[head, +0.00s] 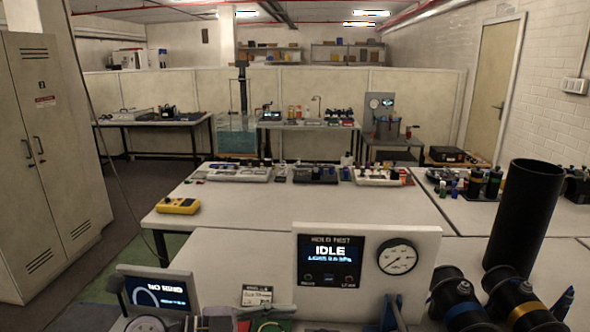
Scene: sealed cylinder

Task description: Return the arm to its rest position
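Neither of my grippers can be made out in the head view, and I cannot tell where my arms are. A hold test panel (328,262) stands upright at the front of the near bench and reads IDLE, with a round gauge (397,257) on its right. Two dark cylinders lie or lean at the lower right, one with a blue ring (463,288) and one with a gold ring (522,309). The bottom edge of the picture cuts them off.
A tall black tube (525,215) stands at the right. A small screen (157,292) is at the lower left. A yellow meter (178,205) lies on the bench's left edge. Trays of small parts (238,173) line the bench's back. The bench middle (300,207) is clear.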

